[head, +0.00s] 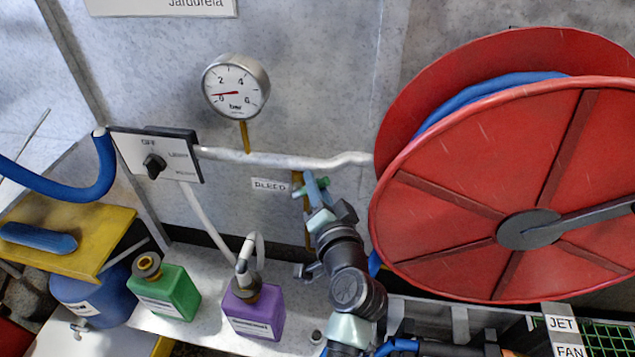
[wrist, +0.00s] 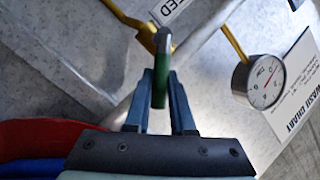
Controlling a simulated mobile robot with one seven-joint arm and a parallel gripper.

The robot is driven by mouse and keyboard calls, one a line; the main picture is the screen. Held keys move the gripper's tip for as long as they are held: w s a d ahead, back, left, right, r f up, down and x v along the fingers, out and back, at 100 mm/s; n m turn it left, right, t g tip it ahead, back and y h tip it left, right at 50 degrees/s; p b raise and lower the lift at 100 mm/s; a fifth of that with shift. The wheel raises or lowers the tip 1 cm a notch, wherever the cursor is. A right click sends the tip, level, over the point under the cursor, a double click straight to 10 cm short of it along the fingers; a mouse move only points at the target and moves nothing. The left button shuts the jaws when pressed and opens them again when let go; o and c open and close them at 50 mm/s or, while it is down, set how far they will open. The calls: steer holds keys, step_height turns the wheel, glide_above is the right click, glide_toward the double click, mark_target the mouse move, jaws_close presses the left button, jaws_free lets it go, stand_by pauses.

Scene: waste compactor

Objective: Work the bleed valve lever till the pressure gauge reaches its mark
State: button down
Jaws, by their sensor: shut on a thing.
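The bleed valve lever (wrist: 160,88) has a green sleeve and a bare metal end in the wrist view. My gripper (wrist: 163,88) is shut on the green sleeve, with one blue finger on each side. In the head view my gripper (head: 316,188) is at the pipe beside the BLEED label (head: 270,186) and hides most of the valve. The brass valve body (wrist: 148,38) shows just beyond the lever. The pressure gauge (head: 236,87) hangs above the pipe. Its red needle points left, a little above 0. The gauge also shows at the right of the wrist view (wrist: 259,82); I cannot make out a target mark.
A large red hose reel (head: 470,230) stands close on the right of my arm. A purple bottle (head: 254,309) and a green bottle (head: 165,292) stand on the shelf below left. A switch box (head: 156,156) and white pipe (head: 265,160) are on the wall.

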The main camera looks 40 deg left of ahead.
stand_by(0.3)
steer(key=c, duration=0.8)
jaws_free()
steer(key=shift+o, duration=0.2)
steer(key=b+v, duration=0.1)
steer(key=v, duration=1.2)
